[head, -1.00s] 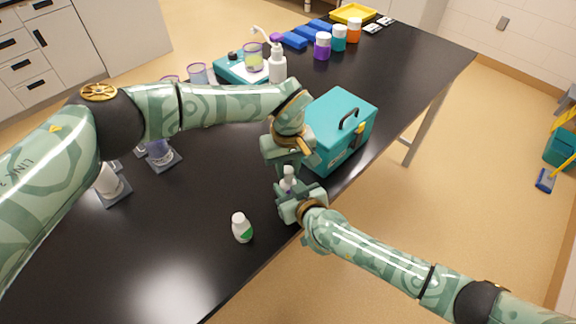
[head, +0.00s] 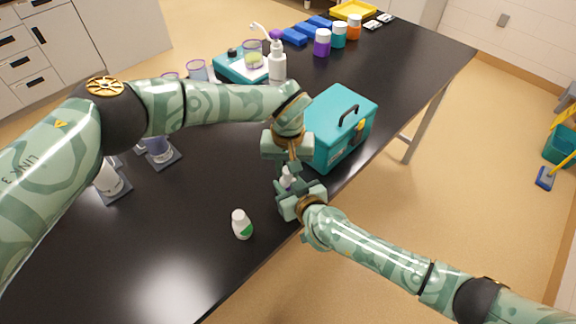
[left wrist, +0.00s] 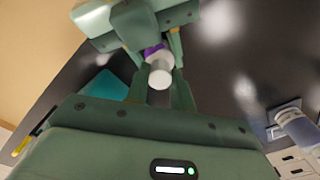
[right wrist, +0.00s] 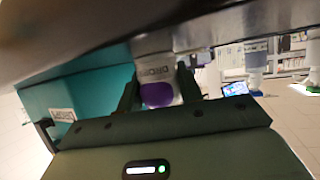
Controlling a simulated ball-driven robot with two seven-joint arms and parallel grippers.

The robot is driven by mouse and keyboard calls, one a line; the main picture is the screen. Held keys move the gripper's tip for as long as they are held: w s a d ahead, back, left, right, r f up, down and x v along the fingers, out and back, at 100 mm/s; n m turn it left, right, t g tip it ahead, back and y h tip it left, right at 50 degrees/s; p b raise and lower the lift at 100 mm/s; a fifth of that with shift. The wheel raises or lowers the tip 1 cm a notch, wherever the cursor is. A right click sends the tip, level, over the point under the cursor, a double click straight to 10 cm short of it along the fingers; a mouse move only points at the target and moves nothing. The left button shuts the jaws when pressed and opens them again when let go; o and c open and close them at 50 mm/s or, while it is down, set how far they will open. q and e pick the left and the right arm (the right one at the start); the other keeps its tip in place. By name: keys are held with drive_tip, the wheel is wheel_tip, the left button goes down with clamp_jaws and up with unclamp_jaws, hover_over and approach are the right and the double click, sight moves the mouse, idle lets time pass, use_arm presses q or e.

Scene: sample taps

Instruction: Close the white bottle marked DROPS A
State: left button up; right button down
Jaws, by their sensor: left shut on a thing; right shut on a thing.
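In the right wrist view the bottle (right wrist: 156,67) shows the letters DROPS and a purple patch; the letter after DROPS is not readable. My left gripper (head: 288,170) is above it, pointing down. In the left wrist view its fingers are shut on the white cap (left wrist: 160,75), with purple (left wrist: 153,50) just beyond. The seam between cap and neck is hidden.
A second white bottle with a green label (head: 241,225) stands on the black table to the left front. A teal case with a black handle (head: 340,128) is close behind the grippers on the right.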

use_arm(q)
drive_tip(key=m, duration=0.5)
drive_tip(key=o, duration=0.9)
drive_tip(key=shift+o, duration=0.2)
drive_tip(key=shift+r, duration=0.1)
drive_tip(key=shift+r, duration=2.15)
drive_tip(key=shift+c, duration=0.3)
